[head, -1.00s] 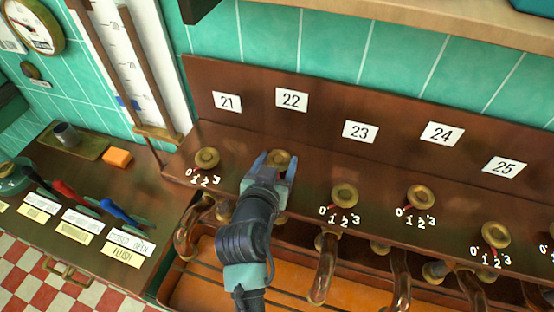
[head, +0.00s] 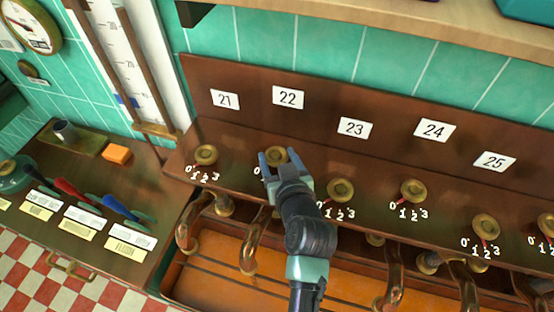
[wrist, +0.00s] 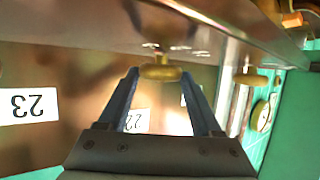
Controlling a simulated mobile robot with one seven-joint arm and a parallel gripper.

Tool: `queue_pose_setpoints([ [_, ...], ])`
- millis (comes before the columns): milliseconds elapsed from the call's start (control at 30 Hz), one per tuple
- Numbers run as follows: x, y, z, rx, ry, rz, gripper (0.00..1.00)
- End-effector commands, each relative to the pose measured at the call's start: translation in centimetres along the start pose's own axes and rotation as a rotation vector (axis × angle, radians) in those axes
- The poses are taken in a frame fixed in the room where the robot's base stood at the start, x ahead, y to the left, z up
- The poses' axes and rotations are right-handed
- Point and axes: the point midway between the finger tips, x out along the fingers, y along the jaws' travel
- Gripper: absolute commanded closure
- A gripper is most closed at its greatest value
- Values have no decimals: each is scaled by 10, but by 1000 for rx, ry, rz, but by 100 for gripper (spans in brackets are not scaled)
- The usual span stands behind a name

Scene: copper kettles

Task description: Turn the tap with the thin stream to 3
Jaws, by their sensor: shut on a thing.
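The tap under label 22 (head: 288,97) has a round brass knob (head: 277,154), which also shows in the wrist view (wrist: 161,71). My gripper (head: 279,160) is at this knob, with one blue finger on each side, shut on it. In the wrist view the fingertips (wrist: 160,74) flank the knob. A 0 mark shows left of the knob; my gripper hides the other marks and its pointer. The copper spout (head: 252,243) of this tap hangs below. I cannot make out a stream of water from any spout.
Similar brass knobs stand beside it under labels 21 (head: 225,99), 23 (head: 355,128), 24 (head: 435,130) and 25 (head: 495,161). The wooden back panel rises behind them. Several coloured levers and an orange block (head: 117,154) are on the left counter.

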Motion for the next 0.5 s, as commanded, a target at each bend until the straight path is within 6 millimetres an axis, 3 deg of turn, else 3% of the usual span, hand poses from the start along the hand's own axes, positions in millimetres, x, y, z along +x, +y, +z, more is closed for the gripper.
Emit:
queue_pose_setpoints([
  [500, 0, 2, 2, -32, -3, -72, 89],
])
